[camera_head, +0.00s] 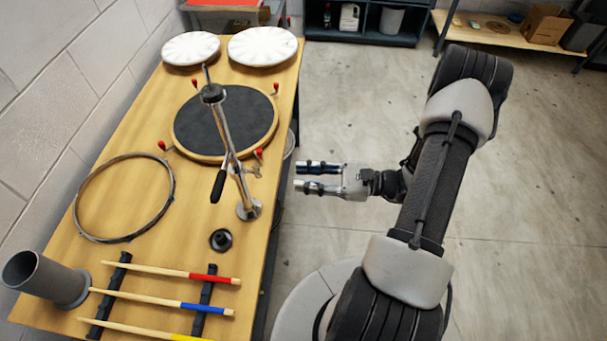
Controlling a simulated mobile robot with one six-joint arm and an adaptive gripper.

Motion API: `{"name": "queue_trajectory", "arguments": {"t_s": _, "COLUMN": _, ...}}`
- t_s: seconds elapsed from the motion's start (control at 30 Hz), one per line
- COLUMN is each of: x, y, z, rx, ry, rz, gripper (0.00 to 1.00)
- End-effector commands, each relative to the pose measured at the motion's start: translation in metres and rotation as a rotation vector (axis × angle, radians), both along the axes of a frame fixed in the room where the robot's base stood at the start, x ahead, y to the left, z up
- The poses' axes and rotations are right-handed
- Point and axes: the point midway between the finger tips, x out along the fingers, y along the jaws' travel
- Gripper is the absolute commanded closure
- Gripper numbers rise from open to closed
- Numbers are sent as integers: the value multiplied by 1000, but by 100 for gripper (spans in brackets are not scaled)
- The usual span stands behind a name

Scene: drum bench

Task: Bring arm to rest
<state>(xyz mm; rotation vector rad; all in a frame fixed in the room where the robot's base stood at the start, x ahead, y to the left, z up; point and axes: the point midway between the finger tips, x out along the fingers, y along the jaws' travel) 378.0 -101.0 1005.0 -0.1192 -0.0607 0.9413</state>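My gripper (308,177) is at the middle of the picture, just right of the wooden bench's edge and over the floor. Its two fingers point left toward the bench and are parted, with nothing between them. My arm rises from the lower right, reaches up, and folds back down to the gripper. The bench (135,110) runs along the wall on the left. A metal stand (232,150) on the bench is the nearest thing to the fingertips, apart from them.
On the bench are a black round pad (225,122), a metal hoop (78,203), two white drumheads (262,46), a grey cup (45,277), a black knob (221,240) and drumsticks (165,302) on black rests. The floor (530,160) right of my arm is clear. Shelving (365,38) stands behind.

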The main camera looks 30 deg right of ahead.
Motion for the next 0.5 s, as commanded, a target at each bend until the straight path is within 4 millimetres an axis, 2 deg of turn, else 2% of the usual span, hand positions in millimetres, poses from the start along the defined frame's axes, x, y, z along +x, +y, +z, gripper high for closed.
{"name": "queue_trajectory", "arguments": {"t_s": 0.33, "x": 0, "y": 4, "z": 5, "rx": -17, "ry": -5, "rz": 24, "gripper": 71}}
{"name": "queue_trajectory", "arguments": {"t_s": 0.43, "x": -1, "y": 17, "z": 20, "rx": -80, "ry": -20, "rz": 107, "gripper": 71}}
{"name": "queue_trajectory", "arguments": {"t_s": 0.5, "x": -5, "y": 33, "z": 37, "rx": -155, "ry": -37, "rz": 204, "gripper": 71}}
